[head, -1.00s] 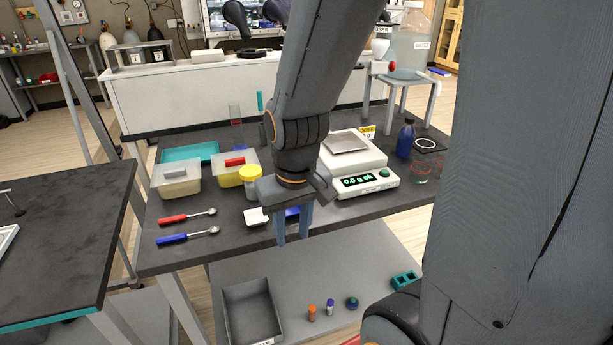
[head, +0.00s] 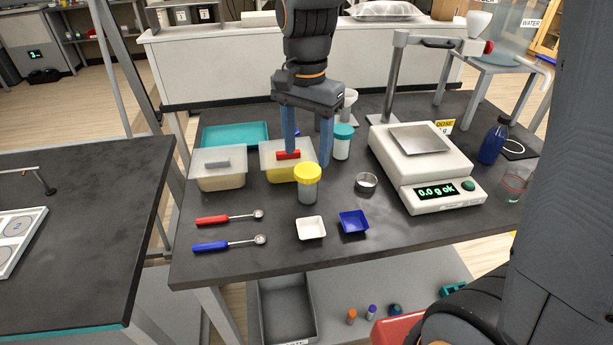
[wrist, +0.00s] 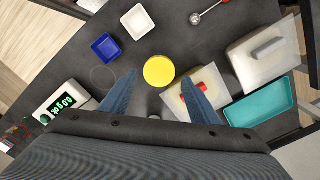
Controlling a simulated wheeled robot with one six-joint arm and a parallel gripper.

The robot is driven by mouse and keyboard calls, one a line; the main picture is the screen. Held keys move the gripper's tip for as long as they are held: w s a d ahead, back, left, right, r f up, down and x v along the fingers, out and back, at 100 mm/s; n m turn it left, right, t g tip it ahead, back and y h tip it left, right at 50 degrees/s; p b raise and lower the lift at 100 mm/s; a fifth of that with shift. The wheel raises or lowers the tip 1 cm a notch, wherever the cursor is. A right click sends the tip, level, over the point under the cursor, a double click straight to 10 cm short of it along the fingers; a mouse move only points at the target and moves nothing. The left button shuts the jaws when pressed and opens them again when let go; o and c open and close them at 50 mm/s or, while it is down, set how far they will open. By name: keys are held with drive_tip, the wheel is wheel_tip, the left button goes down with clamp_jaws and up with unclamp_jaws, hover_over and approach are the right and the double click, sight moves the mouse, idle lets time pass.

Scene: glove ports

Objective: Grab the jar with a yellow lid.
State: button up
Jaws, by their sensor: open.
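The jar with a yellow lid (head: 307,184) stands upright on the dark table, clear-walled below its lid. In the wrist view its yellow lid (wrist: 159,71) shows from above, ahead of and between the two fingertips. My gripper (head: 309,158) is open and empty, pointing down above and just behind the jar in the head view. Its two blue fingers (wrist: 161,82) are apart, and nothing is between them that they touch.
A tub with a red handle (head: 288,160) stands close behind the jar, and a teal-lidded jar (head: 342,142) stands to its right. A white tray (head: 311,228) and a blue tray (head: 354,222) lie in front. The scale (head: 425,165) is at right.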

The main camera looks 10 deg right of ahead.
sight(309, 169)
drive_tip(key=f, duration=0.3)
drive_tip(key=f+p, duration=0.1)
drive_tip(key=f, duration=0.2)
drive_tip(key=shift+w+d+f, duration=0.1)
drive_tip(key=shift+d+f, duration=0.05)
drive_tip(key=shift+d, duration=0.05)
drive_tip(key=shift+a+f+p, duration=0.1)
drive_tip(key=shift+f+p, duration=1.05)
drive_tip(key=shift+f, duration=1.5)
drive_tip(key=c, duration=1)
drive_tip(key=shift+o, duration=0.2)
drive_tip(key=shift+r, duration=0.1)
